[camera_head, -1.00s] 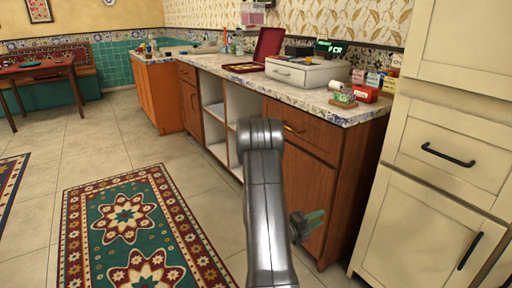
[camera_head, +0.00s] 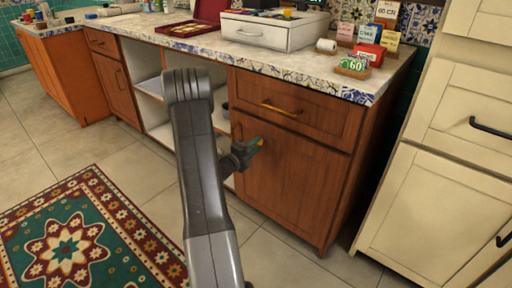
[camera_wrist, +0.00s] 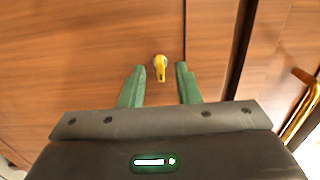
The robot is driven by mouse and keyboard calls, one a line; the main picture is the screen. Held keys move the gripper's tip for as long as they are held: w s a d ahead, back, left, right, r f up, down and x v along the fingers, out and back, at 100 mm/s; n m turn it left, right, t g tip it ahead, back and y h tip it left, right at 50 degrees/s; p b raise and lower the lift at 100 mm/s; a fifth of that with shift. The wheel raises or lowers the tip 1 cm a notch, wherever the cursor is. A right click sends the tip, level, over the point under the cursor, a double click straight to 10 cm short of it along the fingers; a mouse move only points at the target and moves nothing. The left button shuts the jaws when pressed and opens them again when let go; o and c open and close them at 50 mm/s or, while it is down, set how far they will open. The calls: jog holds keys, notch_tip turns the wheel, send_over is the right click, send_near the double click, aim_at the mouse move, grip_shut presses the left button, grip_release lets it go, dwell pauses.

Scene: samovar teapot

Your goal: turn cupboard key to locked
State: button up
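A small yellow key (camera_wrist: 161,72) sits in a pale round lock plate on a brown wooden front in the wrist view. Its bow points down in that picture. My gripper (camera_wrist: 160,68) is open, with one green finger on each side of the key and a gap to both. In the head view my gripper (camera_head: 254,148) is in front of the left part of the brown cupboard door (camera_head: 295,190). The key cannot be made out in the head view, where my gripper and arm cover that area.
A drawer with a gold handle (camera_head: 281,109) is above the door. The patterned countertop (camera_head: 300,66) holds a white box (camera_head: 270,32) and small packets. Open shelves are left of the door, partly behind my arm. A cream cabinet (camera_head: 440,180) stands to the right. A rug (camera_head: 80,245) lies on the floor.

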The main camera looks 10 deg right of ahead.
jog(key=shift+x, duration=0.8)
grip_shut()
jog(key=shift+n, duration=0.4)
jog(key=shift+n+p, duration=1.85)
jog(key=shift+n, duration=6.65)
